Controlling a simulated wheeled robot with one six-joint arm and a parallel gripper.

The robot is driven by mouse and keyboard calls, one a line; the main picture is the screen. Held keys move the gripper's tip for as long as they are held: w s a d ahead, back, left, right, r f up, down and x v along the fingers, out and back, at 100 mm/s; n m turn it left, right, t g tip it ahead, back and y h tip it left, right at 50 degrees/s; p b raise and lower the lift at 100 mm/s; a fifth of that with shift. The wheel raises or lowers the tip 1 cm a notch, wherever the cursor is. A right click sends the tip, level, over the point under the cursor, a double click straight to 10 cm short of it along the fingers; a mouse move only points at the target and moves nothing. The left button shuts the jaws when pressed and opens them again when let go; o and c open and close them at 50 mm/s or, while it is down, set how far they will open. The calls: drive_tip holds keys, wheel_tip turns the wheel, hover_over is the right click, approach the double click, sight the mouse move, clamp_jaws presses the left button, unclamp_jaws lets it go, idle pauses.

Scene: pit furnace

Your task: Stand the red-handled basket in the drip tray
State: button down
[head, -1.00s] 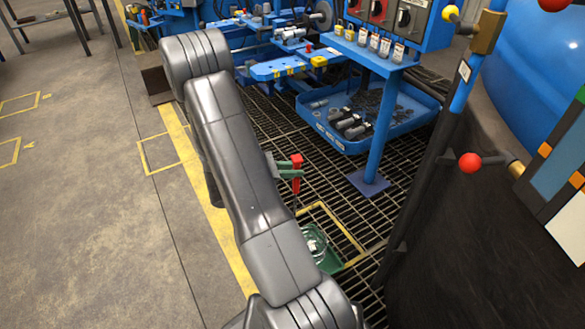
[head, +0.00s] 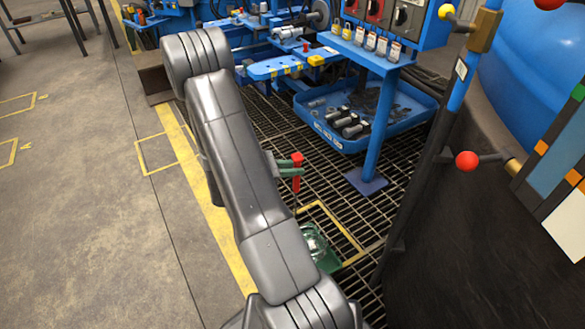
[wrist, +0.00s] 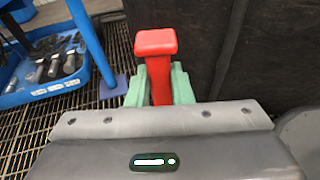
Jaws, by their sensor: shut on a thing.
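My gripper (head: 288,168) has pale green fingers and is shut on the red handle (head: 297,172) of the basket. In the wrist view the handle (wrist: 157,70) stands upright between the fingers (wrist: 158,88). The wire basket (head: 313,240) hangs below the handle, partly hidden behind my arm in the head view, and is out of sight in the wrist view. The green drip tray (head: 330,262) is on the floor grating at the basket, also partly hidden by my arm. Whether the basket touches the tray's floor cannot be told.
A yellow outline (head: 350,236) marks the grating around the tray. A blue post with a foot plate (head: 366,182) and a blue parts tray (head: 340,143) stand beyond. A dark wall (head: 440,240) with a red-knobbed lever (head: 467,161) is close on the right.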

sight(293, 189)
drive_tip(key=shift+f+b, duration=1.45)
drive_tip(key=shift+f, duration=0.7)
drive_tip(key=shift+f+b, duration=0.4)
drive_tip(key=shift+f, duration=0.25)
drive_tip(key=c, duration=0.6)
unclamp_jaws()
drive_tip(key=shift+a, duration=0.1)
drive_tip(key=p+v, duration=0.3)
drive_tip(key=v, duration=0.8)
idle(0.5)
